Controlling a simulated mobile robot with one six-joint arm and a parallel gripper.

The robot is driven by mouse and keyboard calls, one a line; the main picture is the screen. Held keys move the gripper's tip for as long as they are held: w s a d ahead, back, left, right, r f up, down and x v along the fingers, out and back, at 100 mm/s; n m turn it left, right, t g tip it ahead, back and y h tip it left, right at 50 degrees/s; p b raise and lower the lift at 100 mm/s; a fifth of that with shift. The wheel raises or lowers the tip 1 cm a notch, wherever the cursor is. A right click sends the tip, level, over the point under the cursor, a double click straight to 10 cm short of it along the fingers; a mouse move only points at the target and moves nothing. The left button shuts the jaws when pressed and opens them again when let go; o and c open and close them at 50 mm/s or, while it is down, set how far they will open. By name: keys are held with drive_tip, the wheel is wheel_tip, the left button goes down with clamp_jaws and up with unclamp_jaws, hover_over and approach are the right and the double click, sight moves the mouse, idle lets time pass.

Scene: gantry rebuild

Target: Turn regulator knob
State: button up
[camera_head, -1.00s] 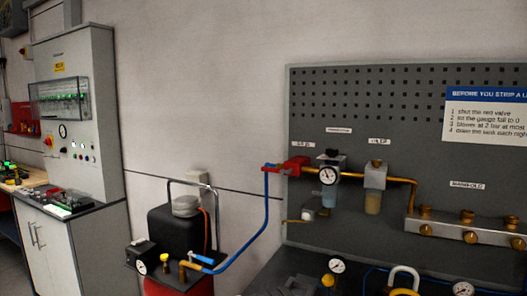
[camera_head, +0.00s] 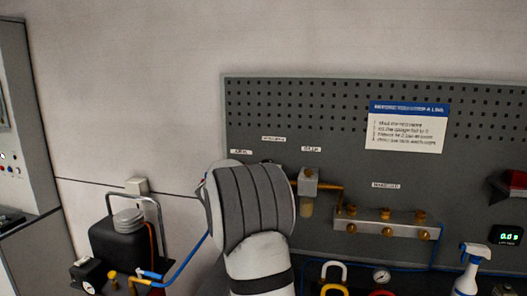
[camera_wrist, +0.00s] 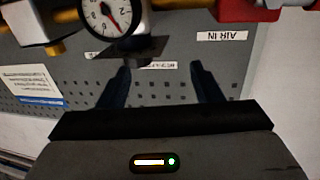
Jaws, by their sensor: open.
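In the wrist view, which is turned upside down, the regulator's round white gauge (camera_wrist: 115,16) with a red needle shows at the top, left of centre. A dark flat part (camera_wrist: 128,50), which looks like the regulator knob, sits just below the gauge. My gripper (camera_wrist: 160,70) is open and empty, its two dark fingers pointing toward the panel. The left finger's tip is close to the dark part in the picture; I cannot tell whether they touch. In the head view my arm hides the regulator, its knob and my gripper.
A red valve (camera_wrist: 247,9) is at the wrist view's upper right. A blue hose (camera_head: 185,262) and black compressor (camera_head: 115,240) are at left.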

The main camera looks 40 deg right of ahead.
sight(268, 161)
drive_tip(key=d, duration=0.1)
drive_tip(key=d+m+g, duration=0.1)
drive_tip(key=d+g+h+p, duration=0.1)
drive_tip(key=shift+s+d+r, duration=0.2)
drive_tip(key=shift+s+d, duration=0.2)
drive_tip(key=p+x, duration=0.1)
drive_tip(key=x, duration=0.4)
drive_tip(key=shift+d+p, duration=0.1)
drive_tip(key=shift+p, duration=0.25)
drive_tip(key=shift+x, duration=0.75)
drive_tip(key=shift+c, duration=0.3)
drive_tip(key=c, duration=0.9)
